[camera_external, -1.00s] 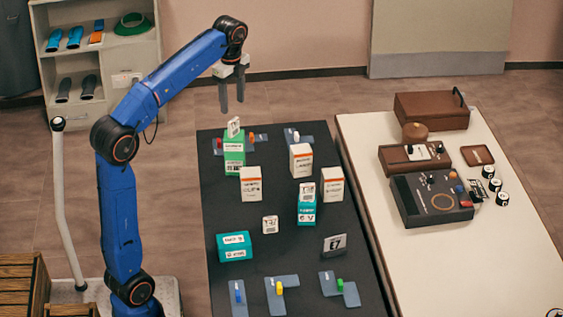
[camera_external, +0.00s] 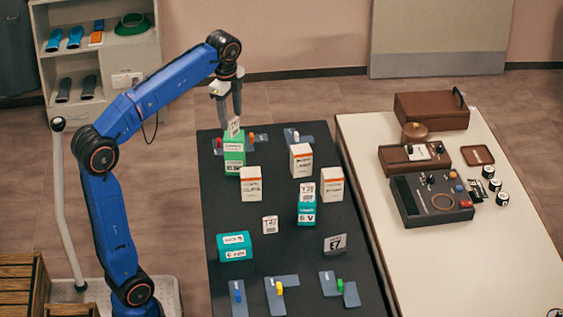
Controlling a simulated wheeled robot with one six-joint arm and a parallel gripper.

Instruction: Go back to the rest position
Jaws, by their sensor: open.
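My gripper (camera_external: 230,108) is open and points down at the far left end of the black table (camera_external: 290,235). In the picture its fingertips show just above and behind the green box (camera_external: 234,150), which has a small white tag (camera_external: 234,126) on top. I cannot tell whether the fingers are directly over the box or behind it. Nothing shows between the fingers. My blue arm bends up from its base at the lower left and over to the gripper.
White boxes (camera_external: 301,160), teal boxes (camera_external: 234,246), an E7 sign (camera_external: 335,243) and grey plates with coloured pegs (camera_external: 276,294) stand on the black table. A cream table (camera_external: 450,270) with brown cases (camera_external: 431,110) is at right. A shelf (camera_external: 140,60) stands behind my arm.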

